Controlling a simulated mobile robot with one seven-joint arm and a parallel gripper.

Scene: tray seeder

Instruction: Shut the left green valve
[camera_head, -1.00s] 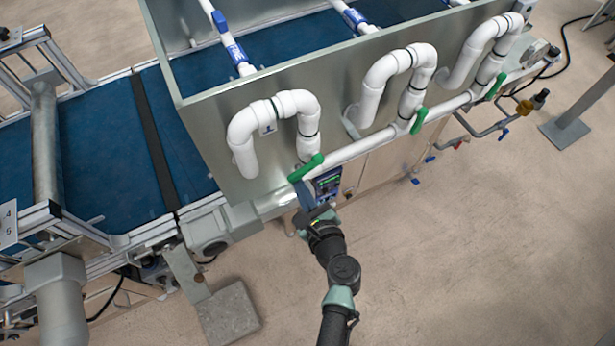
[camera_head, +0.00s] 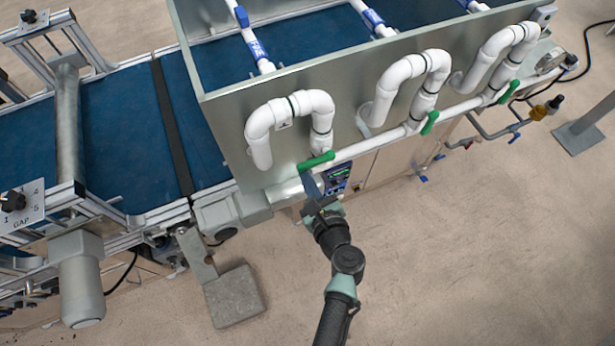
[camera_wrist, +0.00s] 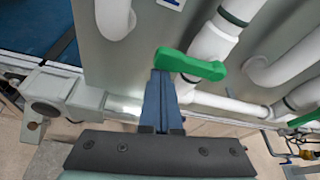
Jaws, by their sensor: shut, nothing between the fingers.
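The left green valve (camera_head: 316,161) is a green lever handle on the white pipe, below the leftmost white pipe loop. It lies nearly along the pipe, tilted up to the right in the head view. In the wrist view the green handle (camera_wrist: 192,65) runs across, just beyond the fingertips. My gripper (camera_head: 308,178) is shut and empty, its blue fingers pointing up at the left part of the handle. In the wrist view my gripper (camera_wrist: 160,73) reaches the handle's left end; I cannot tell whether they touch.
Two more green valves, the middle one (camera_head: 430,122) and the right one (camera_head: 509,91), stand steeper along the pipe. A metal trough wall (camera_head: 225,125) rises behind. A small control panel (camera_head: 338,179) is just right of my gripper. The floor (camera_head: 460,260) is open at right.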

